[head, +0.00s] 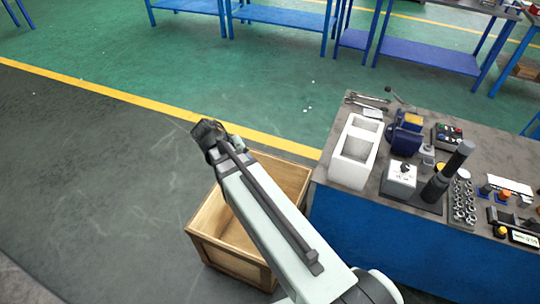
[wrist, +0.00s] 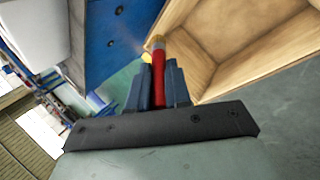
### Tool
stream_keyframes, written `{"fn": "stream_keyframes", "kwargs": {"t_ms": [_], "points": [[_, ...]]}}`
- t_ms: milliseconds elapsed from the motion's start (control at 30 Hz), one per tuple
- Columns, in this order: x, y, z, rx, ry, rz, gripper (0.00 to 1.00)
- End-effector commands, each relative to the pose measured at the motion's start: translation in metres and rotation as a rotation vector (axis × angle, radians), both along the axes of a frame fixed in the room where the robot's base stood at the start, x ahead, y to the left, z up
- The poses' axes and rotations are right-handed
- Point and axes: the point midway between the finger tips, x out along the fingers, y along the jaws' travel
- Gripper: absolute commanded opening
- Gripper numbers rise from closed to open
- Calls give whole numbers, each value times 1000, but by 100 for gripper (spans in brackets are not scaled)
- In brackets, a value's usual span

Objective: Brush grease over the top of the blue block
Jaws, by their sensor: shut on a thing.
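In the wrist view my gripper (wrist: 159,68) is shut on a brush (wrist: 159,84) with a red handle and a pale, yellowish tip. The tip points away from the jaws, near the rim of the wooden crate. A blue block-like item (head: 404,138) with a yellow part stands on the workbench in the head view, right of the white bin. Its top is partly in view, and whether grease lies on it is too small to tell. The brush is apart from it. My jaws and the brush cannot be made out in the head view.
A wooden crate (head: 212,254) stands on the floor left of the workbench (head: 340,235), partly behind my arm. The floor left of the crate is clear.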

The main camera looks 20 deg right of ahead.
Motion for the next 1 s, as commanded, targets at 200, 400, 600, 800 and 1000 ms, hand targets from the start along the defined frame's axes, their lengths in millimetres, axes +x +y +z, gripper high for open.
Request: {"fn": "stream_keyframes", "kwargs": {"t_ms": [200, 400, 600, 800, 1000], "points": [[0, 0, 0, 0, 0, 0, 0], [1, -2, 1, 0, -1, -1, 0], [14, -28, 10, 0, -2, -7, 0], [34, -79, 29, 0, -5, -9, 0], [48, -135, 50, -1, -6, -9, 0]]}}
